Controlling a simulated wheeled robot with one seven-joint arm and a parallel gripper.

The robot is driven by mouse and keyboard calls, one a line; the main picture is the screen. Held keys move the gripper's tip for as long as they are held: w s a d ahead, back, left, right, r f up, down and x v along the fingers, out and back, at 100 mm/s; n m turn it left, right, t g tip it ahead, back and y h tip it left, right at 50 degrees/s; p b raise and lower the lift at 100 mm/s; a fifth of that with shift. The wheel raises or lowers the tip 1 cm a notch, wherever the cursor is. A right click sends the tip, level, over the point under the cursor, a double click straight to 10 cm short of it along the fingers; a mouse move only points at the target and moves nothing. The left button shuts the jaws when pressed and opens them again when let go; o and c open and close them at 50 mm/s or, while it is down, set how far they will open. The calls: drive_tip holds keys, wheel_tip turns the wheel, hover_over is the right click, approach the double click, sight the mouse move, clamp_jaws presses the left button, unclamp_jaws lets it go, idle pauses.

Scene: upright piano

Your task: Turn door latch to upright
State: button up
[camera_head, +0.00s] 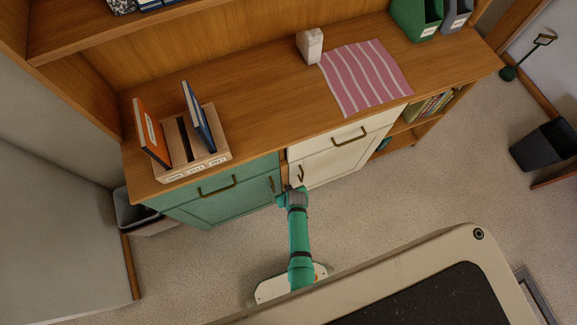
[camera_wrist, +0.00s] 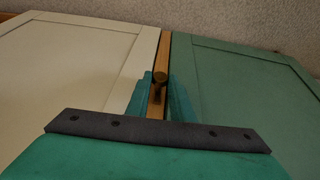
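The door latch (camera_wrist: 160,77) is a small brass piece on the narrow wooden strip (camera_wrist: 165,50) between the cream door (camera_wrist: 75,70) and the green door (camera_wrist: 235,85). In the wrist view its rounded end faces me and a darker part shows below it; its exact tilt is hard to tell. My gripper (camera_wrist: 161,84) is open, with one teal finger on each side of the latch. Contact with the latch cannot be made out. In the head view my gripper (camera_head: 291,190) is at the cabinet front, between the two doors, and mostly hides the latch.
The cream door has an upright handle (camera_head: 300,172) and the green door has one (camera_head: 272,184), both close to my gripper. Above are drawer handles (camera_head: 217,186). The wooden countertop (camera_head: 255,110) holds a file box (camera_head: 205,160) and striped cloth (camera_head: 365,78). Carpet (camera_head: 380,195) is clear at right.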

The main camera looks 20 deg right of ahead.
clamp_jaws()
drive_tip(key=shift+s+y, duration=0.1)
drive_tip(key=shift+y, duration=0.3)
drive_tip(key=o, duration=0.8)
unclamp_jaws()
drive_tip(key=v, duration=1)
drive_tip(key=shift+r, duration=0.4)
drive_tip(key=shift+s, duration=0.1)
